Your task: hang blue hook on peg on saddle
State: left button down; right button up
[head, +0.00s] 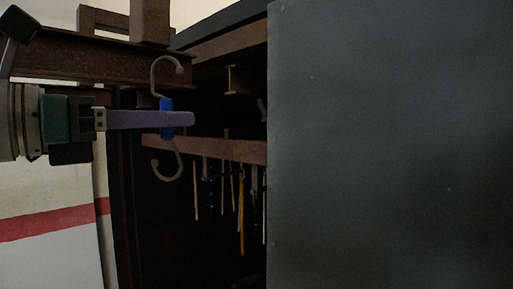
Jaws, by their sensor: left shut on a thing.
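The blue hook (166,104) is a grey S-shaped hook with a blue middle section. My left gripper (186,119) comes in from the left, with its purple fingers shut on the blue middle. The hook hangs upright, its upper curl opening to the right and its lower curl to the left. A short brown I-shaped beam piece (238,79), perhaps the saddle, shows to the right of the hook under a dark beam. A grey curved bit beside the panel edge is partly hidden. I cannot make out the peg clearly. My right gripper is not in view.
A large dark panel (395,150) fills the right half and hides what lies behind. A brown rail (225,150) crosses behind the hook, with several thin rods hanging beneath. A rusty beam (60,65) is at the upper left, close to my left gripper.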

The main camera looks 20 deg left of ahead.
pick_arm(q)
jog(key=w+a+r+n+y+p, duration=0.2)
jog(key=a+r+n+y+p, duration=0.15)
jog(key=r+p, duration=0.55)
jog(key=w+a+r+n+t+y+p, duration=0.1)
jog(key=a+r+n+y+p, duration=0.3)
jog(key=r, duration=0.9)
jog(key=w+a+r+y+p, duration=0.25)
jog(key=r+y+p, duration=0.25)
jog(key=r+p, duration=0.45)
jog(key=w+d+b, duration=0.2)
jog(key=w+d, duration=0.1)
jog(key=w, duration=0.3)
jog(key=shift+w+f, duration=0.15)
jog(key=shift+f, duration=0.15)
jog(key=shift+f+h, duration=0.25)
jog(key=shift+f, duration=0.05)
jog(key=c, duration=0.8)
grip_release()
jog(key=shift+o, duration=0.2)
